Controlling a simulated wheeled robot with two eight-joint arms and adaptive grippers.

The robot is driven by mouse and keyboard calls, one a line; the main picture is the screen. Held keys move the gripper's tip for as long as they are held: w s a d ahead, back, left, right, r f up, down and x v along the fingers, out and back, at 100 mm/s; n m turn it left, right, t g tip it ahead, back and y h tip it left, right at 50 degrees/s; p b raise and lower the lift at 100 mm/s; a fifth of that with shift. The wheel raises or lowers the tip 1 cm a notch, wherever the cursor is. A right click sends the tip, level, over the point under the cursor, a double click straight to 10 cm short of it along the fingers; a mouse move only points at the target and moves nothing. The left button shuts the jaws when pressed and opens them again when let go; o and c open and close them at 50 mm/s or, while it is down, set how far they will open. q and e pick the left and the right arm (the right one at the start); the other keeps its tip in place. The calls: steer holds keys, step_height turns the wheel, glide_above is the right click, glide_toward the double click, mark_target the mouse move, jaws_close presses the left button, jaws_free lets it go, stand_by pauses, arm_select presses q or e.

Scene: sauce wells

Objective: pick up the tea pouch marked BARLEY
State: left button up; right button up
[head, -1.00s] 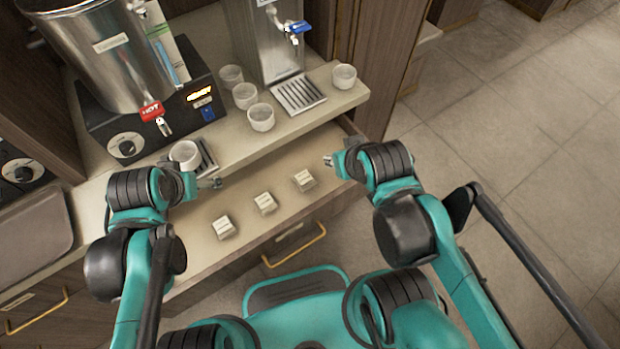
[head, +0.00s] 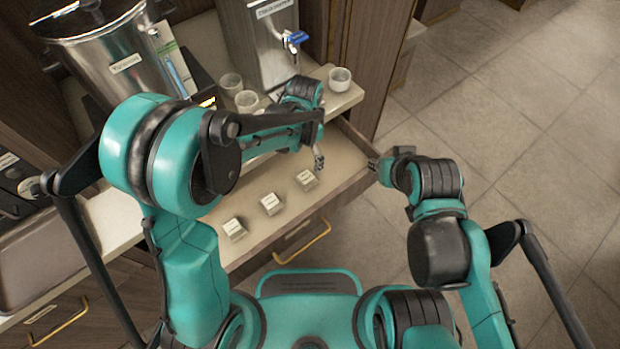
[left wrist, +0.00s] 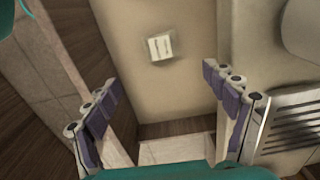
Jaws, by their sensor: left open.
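Three small pale pouches lie in a row in an open drawer (head: 335,183): a left pouch (head: 234,229), a middle pouch (head: 270,204) and a right pouch (head: 306,180). Their labels are too small to read, so I cannot tell which is BARLEY. My left gripper (head: 319,162) is above the drawer, just beyond the right pouch. In the left wrist view my left gripper (left wrist: 168,108) is open and empty, with one pouch (left wrist: 160,47) ahead of its fingers, apart from them. My right gripper (head: 374,165) is by the drawer's right end; its jaws are unclear.
The counter behind the drawer holds a steel urn (head: 115,55), a steel dispenser (head: 262,40) and white cups, one at the right edge (head: 339,79). A drip grille (left wrist: 300,125) shows in the left wrist view. My left arm covers part of the counter and drawer.

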mark_target(306, 177)
arm_select(q)
step_height(306, 177, down, 14)
steer(key=b, duration=0.5)
steer(key=shift+f, duration=0.15)
steer(key=c, duration=1.2)
